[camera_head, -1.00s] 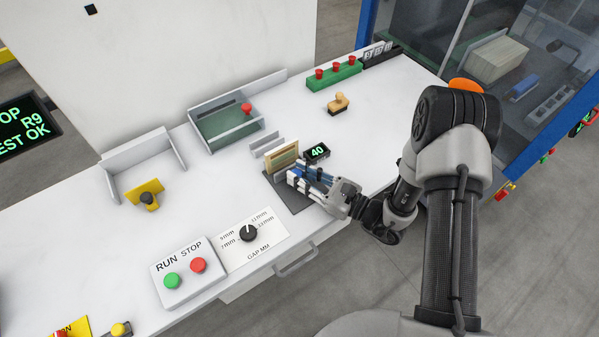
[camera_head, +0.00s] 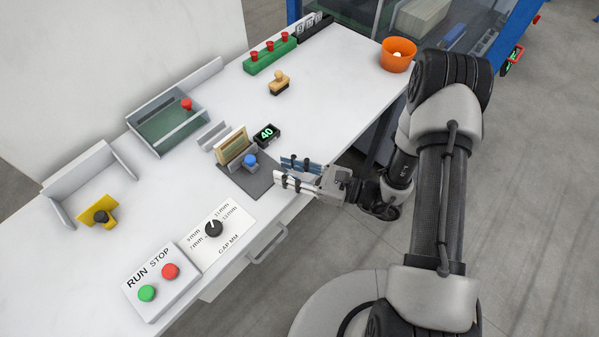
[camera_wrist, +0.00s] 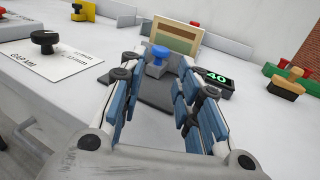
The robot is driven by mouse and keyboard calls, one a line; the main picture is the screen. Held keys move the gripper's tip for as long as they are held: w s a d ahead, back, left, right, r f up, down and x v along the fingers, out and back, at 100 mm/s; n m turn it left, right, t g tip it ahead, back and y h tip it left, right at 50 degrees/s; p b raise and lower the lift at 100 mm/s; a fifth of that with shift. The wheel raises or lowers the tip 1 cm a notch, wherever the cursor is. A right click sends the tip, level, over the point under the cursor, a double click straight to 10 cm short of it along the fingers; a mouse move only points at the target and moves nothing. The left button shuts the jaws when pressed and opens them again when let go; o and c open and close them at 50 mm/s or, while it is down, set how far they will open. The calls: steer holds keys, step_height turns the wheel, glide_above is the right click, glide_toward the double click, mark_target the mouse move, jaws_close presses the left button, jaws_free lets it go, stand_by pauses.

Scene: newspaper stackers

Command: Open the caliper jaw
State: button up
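The caliper is a dark grey base plate (camera_head: 262,181) with a blue knob (camera_head: 250,160) on a grey sliding jaw and a tan framed piece (camera_head: 232,146) standing behind it. A small black display (camera_head: 266,135) reading 40 stands beside it. In the wrist view the blue knob (camera_wrist: 159,53) stands upright ahead, in front of the tan piece (camera_wrist: 178,35). My gripper (camera_head: 281,170) is at the plate's front right edge, apart from the knob. Its fingers (camera_wrist: 157,82) are spread with nothing between them. The jaw's lower part is partly hidden in the wrist view.
A GAP MM dial (camera_head: 214,228) and a RUN/STOP box (camera_head: 161,279) lie left along the front edge. A glass-sided tray (camera_head: 168,130), a wooden stamp (camera_head: 279,82), a green button bar (camera_head: 270,54) and an orange bucket (camera_head: 398,56) stand farther back.

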steer(key=shift+v, duration=1.7)
steer(key=s+r+n+g+h, duration=0.7)
steer(key=s+r+n+g, duration=0.2)
steer(key=s+r+n, duration=0.45)
steer(key=s+d+r+n+t+h, duration=0.2)
steer(key=d+r+n+t+h, duration=0.6)
steer(key=d, duration=0.6)
step_height(320, 180, up, 2)
steer(key=shift+s+d+r+h, duration=0.1)
steer(key=shift+s+d+h, duration=0.2)
steer(key=shift+h, duration=0.8)
